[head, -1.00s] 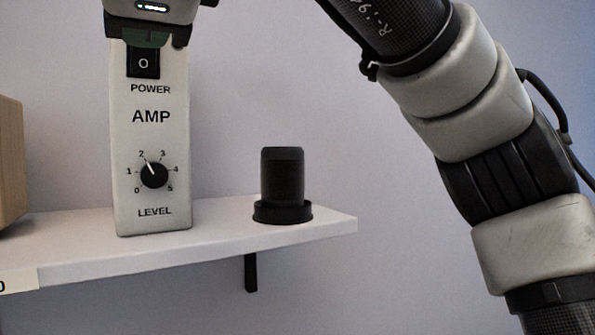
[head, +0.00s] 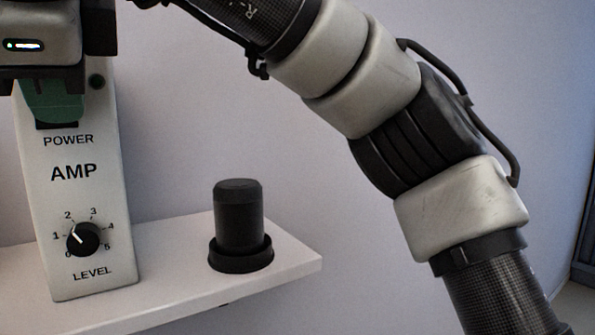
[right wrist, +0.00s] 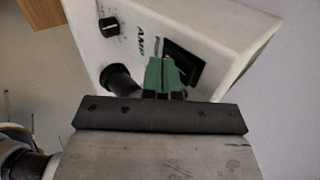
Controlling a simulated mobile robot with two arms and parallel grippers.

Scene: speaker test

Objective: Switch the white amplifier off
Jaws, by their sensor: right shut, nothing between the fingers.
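The white amplifier (head: 85,195) stands upright on a shelf at the left of the head view; it also shows in the right wrist view (right wrist: 215,30). Its black POWER switch (right wrist: 185,65) shows partly beside my fingertips there; in the head view my gripper hides most of it. Which side of the switch is pressed cannot be told. A small dark green round lamp (head: 96,81) looks unlit. My right gripper (head: 52,104), with green fingertips (right wrist: 164,76), is shut and empty in front of the switch; contact is unclear. My left gripper is not in view.
The LEVEL knob (head: 83,239) sits low on the amplifier's front. A black cylinder on a round base (head: 239,225) stands to its right on the white shelf (head: 180,300). My right arm spans the upper right. Bare wall lies behind.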

